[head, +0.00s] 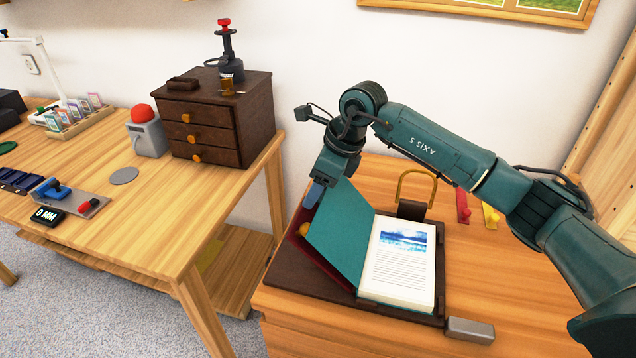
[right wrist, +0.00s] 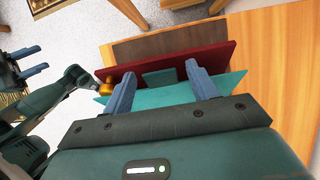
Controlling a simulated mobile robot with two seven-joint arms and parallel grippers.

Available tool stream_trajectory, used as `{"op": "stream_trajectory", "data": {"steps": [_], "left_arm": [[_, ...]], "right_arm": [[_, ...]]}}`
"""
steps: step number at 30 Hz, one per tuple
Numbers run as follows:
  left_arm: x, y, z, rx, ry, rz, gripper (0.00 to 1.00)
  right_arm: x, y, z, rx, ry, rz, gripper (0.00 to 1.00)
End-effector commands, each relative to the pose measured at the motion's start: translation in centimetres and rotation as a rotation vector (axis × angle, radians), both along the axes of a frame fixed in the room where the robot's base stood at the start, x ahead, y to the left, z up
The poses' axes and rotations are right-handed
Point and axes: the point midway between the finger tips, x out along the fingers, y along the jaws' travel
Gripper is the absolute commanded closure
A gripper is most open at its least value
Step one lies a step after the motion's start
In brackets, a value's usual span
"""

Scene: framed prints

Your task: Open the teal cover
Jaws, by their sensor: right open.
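An open book lies on a dark brown board (head: 280,270). Its teal cover lining (head: 340,232) stands tilted up at the left of the white printed page (head: 400,265), with a dark red panel (head: 318,262) beyond it. The teal panel (right wrist: 165,97) and red panel (right wrist: 175,62) also show in the right wrist view. My right gripper (head: 316,192) is at the teal panel's upper left edge; its fingers (right wrist: 160,88) are apart over it, with nothing clearly clasped. Contact is unclear. My left gripper (right wrist: 25,63) shows at the left of the right wrist view, its fingers apart.
A yellow knob (head: 304,230) sits beside the red panel. A brass loop on a dark block (head: 412,208) stands behind the book. A grey block (head: 470,331) lies at its front right. Red (head: 463,207) and yellow (head: 490,215) pieces lie behind right. A drawer chest (head: 215,125) stands left.

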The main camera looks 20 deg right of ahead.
Motion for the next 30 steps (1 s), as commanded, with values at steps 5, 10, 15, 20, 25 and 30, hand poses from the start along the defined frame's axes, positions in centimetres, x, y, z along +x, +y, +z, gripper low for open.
{"op": "stream_trajectory", "data": {"steps": [5, 10, 15, 20, 25, 30], "left_arm": [[0.14, 0.02, 0.08, 0.000, -0.003, 0.001, 0.59], [0.25, 0.03, 0.17, 0.000, -0.006, 0.001, 0.59], [0.27, 0.04, 0.21, 0.000, -0.007, 0.001, 0.59], [0.28, 0.04, 0.28, 0.000, -0.009, 0.002, 0.59], [0.30, 0.04, 0.36, -0.001, -0.010, 0.002, 0.59], [0.30, 0.04, 0.31, -0.001, -0.010, 0.002, 0.59]], "right_arm": [[-0.01, -0.01, 0.00, 0.000, 0.000, 0.000, 0.42], [0.00, -0.02, 0.01, 0.000, 0.000, 0.000, 0.56], [0.00, -0.03, 0.03, 0.000, 0.000, 0.000, 0.70], [0.00, -0.03, 0.04, 0.000, 0.000, 0.000, 0.83], [0.00, -0.04, 0.05, 0.000, 0.000, 0.000, 0.97], [-0.01, -0.09, 0.04, 0.001, -0.002, -0.001, 1.00]]}}
